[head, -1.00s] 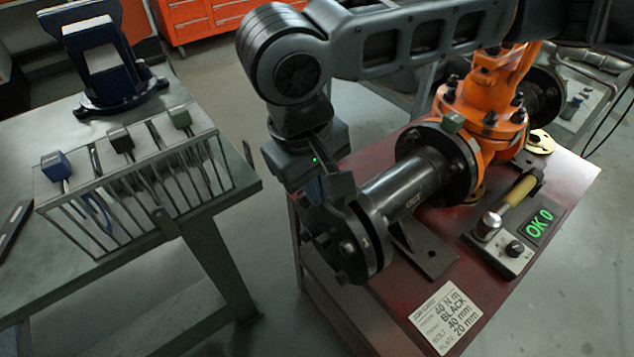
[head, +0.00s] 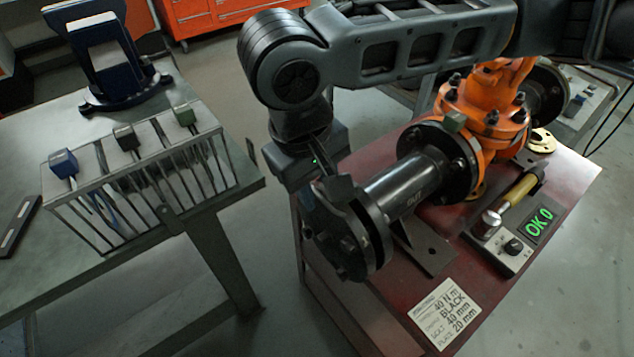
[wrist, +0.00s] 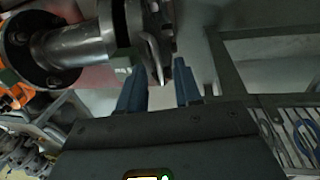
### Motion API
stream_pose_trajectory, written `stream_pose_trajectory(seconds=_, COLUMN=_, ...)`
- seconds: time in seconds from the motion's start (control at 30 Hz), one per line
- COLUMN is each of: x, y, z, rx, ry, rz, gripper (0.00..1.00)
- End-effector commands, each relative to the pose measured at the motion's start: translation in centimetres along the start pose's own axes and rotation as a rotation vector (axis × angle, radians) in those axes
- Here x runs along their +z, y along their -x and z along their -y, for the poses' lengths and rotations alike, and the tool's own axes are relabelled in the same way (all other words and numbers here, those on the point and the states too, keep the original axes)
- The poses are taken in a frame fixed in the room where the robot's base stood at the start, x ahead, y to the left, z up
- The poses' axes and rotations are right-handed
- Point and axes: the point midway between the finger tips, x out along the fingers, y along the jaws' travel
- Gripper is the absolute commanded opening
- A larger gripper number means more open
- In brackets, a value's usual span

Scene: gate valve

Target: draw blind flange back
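The blind flange (head: 339,247) is a dark round plate with bolts at the near end of the black pipe spool (head: 412,187). My gripper (head: 313,195) is at the flange's upper left edge, partly hidden by my wrist. In the wrist view, the two blue fingers (wrist: 160,84) are apart, with the edge of a metal plate or tab (wrist: 155,58) between them. Some space shows beside the right finger. The spool joins the orange valve (head: 487,105).
A grey bench with a tool rack (head: 140,170) holding several coloured-handled tools stands left. Open floor lies between it and the red cart (head: 330,295).

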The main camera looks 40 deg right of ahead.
Motion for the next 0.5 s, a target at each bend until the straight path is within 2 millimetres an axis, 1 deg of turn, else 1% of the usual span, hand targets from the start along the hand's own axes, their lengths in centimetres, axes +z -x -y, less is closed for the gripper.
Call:
stream_pose_trajectory(seconds=0.07, x=0.0, y=0.1, z=0.0, rx=0.000, ry=0.000, rz=0.000, gripper=0.34)
stream_pose_trajectory(seconds=0.17, x=-0.1, y=0.8, z=0.0, rx=0.000, ry=0.000, rz=-0.002, gripper=0.34)
stream_pose_trajectory(seconds=0.27, x=0.0, y=2.1, z=0.0, rx=-0.001, ry=0.000, rz=-0.002, gripper=0.34)
stream_pose_trajectory(seconds=0.5, x=-0.1, y=6.0, z=0.1, rx=-0.001, ry=0.001, rz=-0.003, gripper=0.34)
